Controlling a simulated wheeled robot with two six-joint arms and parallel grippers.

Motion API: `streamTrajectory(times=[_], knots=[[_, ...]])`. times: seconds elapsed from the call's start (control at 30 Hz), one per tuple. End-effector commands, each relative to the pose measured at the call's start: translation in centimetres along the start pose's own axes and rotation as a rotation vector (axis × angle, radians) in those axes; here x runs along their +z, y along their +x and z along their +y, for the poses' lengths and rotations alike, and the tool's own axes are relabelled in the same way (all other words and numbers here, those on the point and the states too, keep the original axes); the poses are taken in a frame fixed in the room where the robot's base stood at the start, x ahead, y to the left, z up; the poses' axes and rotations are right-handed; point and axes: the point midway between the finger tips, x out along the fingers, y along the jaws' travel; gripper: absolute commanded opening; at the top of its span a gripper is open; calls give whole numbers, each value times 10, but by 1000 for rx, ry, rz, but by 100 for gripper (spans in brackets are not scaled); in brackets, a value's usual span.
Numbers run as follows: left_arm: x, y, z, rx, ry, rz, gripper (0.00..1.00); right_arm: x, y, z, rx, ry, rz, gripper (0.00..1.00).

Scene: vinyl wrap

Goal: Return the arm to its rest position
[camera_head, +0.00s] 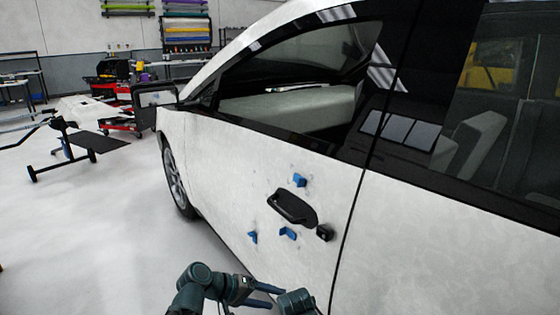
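My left arm (200,274) enters at the bottom, left of centre, bent low in front of the car door. My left gripper (268,295) points right, with two bluish fingers that look parallel and apart, and nothing shows between them. Another dark teal part of my own body (298,301) stands at the bottom edge by the fingertips; I cannot tell which part it is. My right gripper does not show. The white car door (240,170) bears a black handle (293,207), with blue pieces stuck around it: one above (299,180), one below (288,233) and one lower left (252,237).
A small black block (325,232) sits on the door right of the handle. The side mirror (153,95) sticks out at the left. A work stand (75,145) and a red tool cart (118,120) are further back. The pale floor (95,235) at the left is clear.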

Motion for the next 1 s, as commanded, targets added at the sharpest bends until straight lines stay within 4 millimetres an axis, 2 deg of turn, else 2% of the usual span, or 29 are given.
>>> streamTrajectory(times=[0.03,0.1,0.2,0.4,0.6,0.7,0.87,1.0], knots=[[27,14,-9,-99,57,-67,64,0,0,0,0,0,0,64],[56,24,-28,-250,134,-148,64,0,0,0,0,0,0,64],[86,26,-54,-447,231,-241,64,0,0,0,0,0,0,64],[117,12,-86,-750,375,-354,64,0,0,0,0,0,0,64],[131,-12,-103,-998,487,-415,64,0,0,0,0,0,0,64],[125,-30,-80,-1000,481,-413,64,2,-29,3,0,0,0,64],[121,-48,-54,-997,480,-411,64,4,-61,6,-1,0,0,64],[116,-70,-23,-996,479,-411,64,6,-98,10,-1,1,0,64]])
